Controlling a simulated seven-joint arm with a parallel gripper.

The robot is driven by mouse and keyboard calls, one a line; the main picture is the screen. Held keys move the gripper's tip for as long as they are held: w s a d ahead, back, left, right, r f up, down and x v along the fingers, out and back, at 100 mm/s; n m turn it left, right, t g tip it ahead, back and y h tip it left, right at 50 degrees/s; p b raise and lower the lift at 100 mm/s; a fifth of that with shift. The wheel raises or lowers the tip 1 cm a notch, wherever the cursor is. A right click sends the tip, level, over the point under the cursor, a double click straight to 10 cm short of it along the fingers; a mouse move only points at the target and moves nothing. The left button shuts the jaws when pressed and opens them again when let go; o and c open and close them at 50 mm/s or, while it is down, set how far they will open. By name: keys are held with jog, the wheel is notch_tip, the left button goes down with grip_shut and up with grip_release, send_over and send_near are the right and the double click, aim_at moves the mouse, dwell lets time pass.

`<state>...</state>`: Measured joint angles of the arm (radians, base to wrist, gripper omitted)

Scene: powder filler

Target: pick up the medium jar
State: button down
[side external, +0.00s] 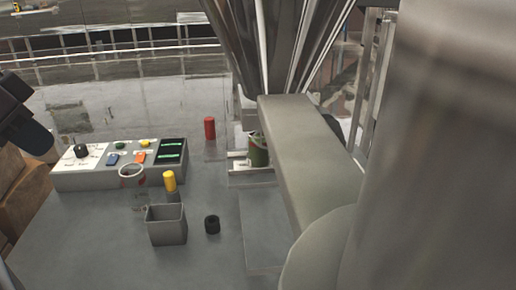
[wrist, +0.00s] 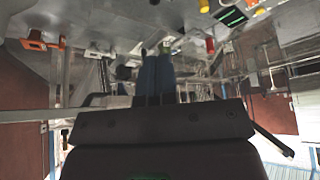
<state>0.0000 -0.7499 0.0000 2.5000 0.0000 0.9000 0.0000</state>
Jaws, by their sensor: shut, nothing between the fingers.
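Several small cylinders stand on the grey bench, and I cannot tell for sure which is the medium jar. A dark green jar (side external: 258,150) stands on a pale holder under the filler. A red cylinder (side external: 209,128) stands left of it, a yellow one (side external: 169,181) nearer, and a small black one (side external: 212,224) nearest. In the wrist view, which is tilted over, my gripper (wrist: 157,58) has its bluish fingers together with nothing between them. A small green thing (wrist: 166,46) shows just beyond the tips. A dark part at the left edge of the side view may be mine.
A control box (side external: 120,165) with buttons and lit green displays stands at the left. An open square grey bin (side external: 166,224) stands in front of it. The metal hopper (side external: 280,45) hangs over the green jar, and a large grey arm-like body blocks the right side.

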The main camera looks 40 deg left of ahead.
jog(key=shift+c, duration=0.6)
grip_release()
